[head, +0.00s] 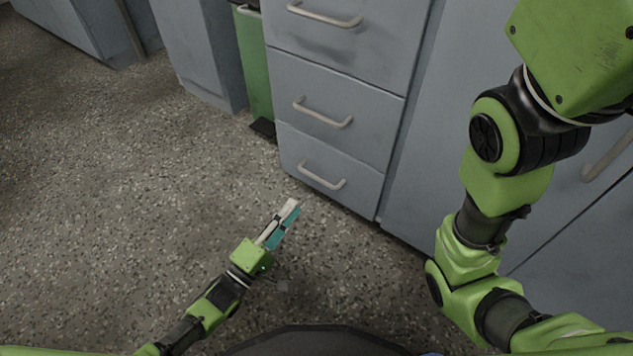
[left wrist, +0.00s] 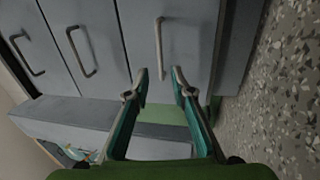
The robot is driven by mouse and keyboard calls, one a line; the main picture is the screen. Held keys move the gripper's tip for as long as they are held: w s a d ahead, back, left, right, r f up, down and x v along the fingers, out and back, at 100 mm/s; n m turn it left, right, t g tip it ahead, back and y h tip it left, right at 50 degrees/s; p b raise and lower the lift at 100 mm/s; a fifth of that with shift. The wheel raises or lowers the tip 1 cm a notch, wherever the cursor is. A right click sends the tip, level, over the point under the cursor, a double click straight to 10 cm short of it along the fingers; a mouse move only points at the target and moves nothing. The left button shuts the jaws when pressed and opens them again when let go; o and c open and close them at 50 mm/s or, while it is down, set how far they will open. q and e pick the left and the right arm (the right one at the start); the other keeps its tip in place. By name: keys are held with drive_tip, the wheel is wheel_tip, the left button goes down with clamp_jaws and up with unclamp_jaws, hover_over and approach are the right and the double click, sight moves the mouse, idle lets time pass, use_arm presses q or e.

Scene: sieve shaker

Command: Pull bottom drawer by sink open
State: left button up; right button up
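The bottom drawer (head: 357,185) is the lowest of three grey drawers in the cabinet, just above the floor. Its front looks flush and shut. Its pale bar handle (head: 322,176) shows in the head view, and the handle (left wrist: 160,48) shows in the left wrist view beyond the fingertips. My left gripper (head: 290,211) is in front of and below that handle, apart from it. In the left wrist view my left gripper (left wrist: 160,78) has its two teal fingers spread, with nothing between them. My right arm shows at the right, but its gripper is out of view.
The middle drawer (head: 370,122) and top drawer (head: 375,45) are above, with similar handles. A green bin (head: 254,70) stands left of the drawers. Grey cupboard doors (head: 580,245) are on the right. Speckled floor (head: 130,200) on the left is clear.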

sight(316, 177)
use_arm(q)
drive_tip(key=shift+b+x, duration=2.4)
drive_tip(key=shift+x, duration=3.35)
drive_tip(key=shift+s, duration=0.1)
clamp_jaws()
